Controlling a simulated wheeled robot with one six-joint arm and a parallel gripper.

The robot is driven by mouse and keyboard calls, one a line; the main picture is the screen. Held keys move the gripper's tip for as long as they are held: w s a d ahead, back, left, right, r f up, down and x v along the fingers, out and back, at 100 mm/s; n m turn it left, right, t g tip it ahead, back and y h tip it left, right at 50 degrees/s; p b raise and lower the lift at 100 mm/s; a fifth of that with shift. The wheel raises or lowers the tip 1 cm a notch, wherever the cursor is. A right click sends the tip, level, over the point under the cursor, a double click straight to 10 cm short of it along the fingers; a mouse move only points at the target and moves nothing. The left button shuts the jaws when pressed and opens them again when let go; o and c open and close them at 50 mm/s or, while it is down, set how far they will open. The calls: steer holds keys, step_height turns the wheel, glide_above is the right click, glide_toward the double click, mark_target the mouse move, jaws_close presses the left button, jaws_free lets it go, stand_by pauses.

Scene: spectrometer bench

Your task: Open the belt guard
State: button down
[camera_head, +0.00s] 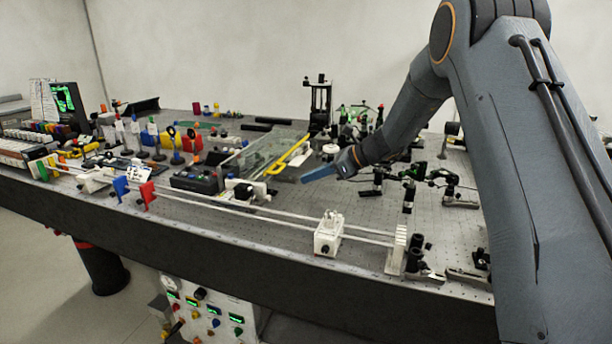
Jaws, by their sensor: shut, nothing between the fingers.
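A clear, flat cover (248,157) that looks like the belt guard lies in the middle of the bench. A yellow bar (289,154), which looks like its handle, runs along its right side. The cover appears low over the bench, but I cannot tell its exact angle. My gripper (306,179) has blue fingers that are shut and empty. It reaches in from the right and hangs just right of and in front of the yellow bar's near end, apparently apart from it. What lies under the cover is hard to make out.
A long white rail with a white carriage (328,236) runs along the front of the bench (250,240). A dark box (195,180) sits left of the cover. Optical mounts (420,172) crowd the right, and a tall black stand (319,103) is behind. Coloured holders fill the left.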

steer(key=p+x, duration=0.2)
steer(key=x, duration=0.6)
steer(key=shift+a+f, duration=0.1)
steer(key=shift+a, duration=0.05)
step_height(320, 180, up, 3)
steer(key=shift+r+p, duration=0.15)
steer(key=shift+p, duration=0.45)
steer(key=shift+w+a+r, duration=0.1)
steer(key=shift+a+r, duration=0.1)
steer(key=shift+r, duration=0.25)
